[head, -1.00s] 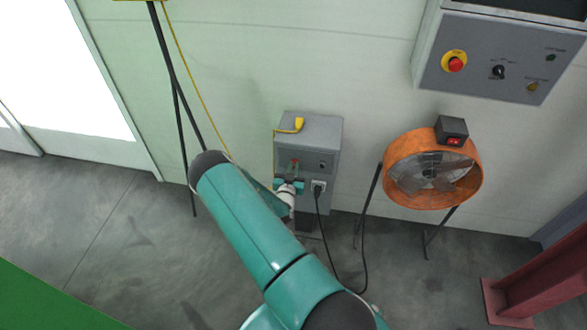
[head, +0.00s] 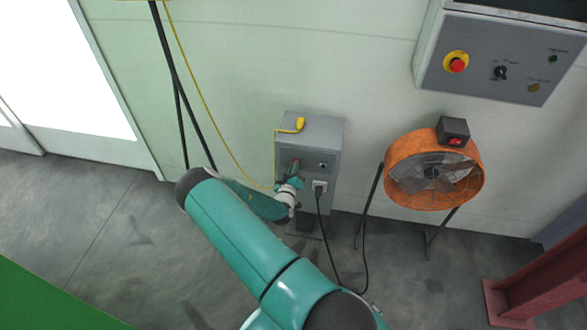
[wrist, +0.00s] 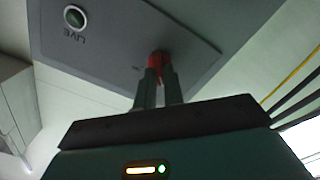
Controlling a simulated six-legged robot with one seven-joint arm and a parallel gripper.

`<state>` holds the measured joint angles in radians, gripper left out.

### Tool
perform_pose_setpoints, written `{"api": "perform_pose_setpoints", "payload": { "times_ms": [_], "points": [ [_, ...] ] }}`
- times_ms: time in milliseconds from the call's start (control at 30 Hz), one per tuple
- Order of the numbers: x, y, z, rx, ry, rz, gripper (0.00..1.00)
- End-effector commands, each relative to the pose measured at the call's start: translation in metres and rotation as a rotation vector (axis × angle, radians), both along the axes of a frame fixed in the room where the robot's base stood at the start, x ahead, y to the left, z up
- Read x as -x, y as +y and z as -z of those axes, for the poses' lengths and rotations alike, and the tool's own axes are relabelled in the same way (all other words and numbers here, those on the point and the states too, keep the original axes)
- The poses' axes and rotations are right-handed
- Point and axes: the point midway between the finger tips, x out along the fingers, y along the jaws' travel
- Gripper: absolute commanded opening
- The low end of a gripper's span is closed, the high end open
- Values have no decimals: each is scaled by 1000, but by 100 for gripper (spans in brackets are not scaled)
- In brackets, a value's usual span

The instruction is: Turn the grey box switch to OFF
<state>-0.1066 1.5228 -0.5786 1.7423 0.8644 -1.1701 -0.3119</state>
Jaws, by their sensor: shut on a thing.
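The grey box (head: 332,142) stands low against the wall in the head view. Its red switch (wrist: 161,60) shows in the wrist view between the two fingertips of my gripper (wrist: 160,74). The fingers are close together and shut on the red switch handle. In the head view my gripper (head: 294,179) is at the box's front, tilted, and hides part of it. The switch's OFF and ON marks cannot be read. A round lamp (wrist: 75,17) marked LIVE, seen upside down, sits on the same panel.
A black plug and cable (head: 319,191) hang from the box front, right of my gripper. A yellow connector (head: 298,125) and cable lie at the box top. An orange fan (head: 390,175) stands to the right. A control panel (head: 483,85) hangs above it.

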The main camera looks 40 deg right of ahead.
Motion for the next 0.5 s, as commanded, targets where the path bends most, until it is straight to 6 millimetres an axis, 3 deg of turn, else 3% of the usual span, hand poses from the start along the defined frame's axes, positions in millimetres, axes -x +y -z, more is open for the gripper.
{"api": "perform_pose_setpoints", "payload": {
  "times_ms": [500],
  "points": [
    [1, 1, 2, 28, 42, 1, 0]
  ]
}}
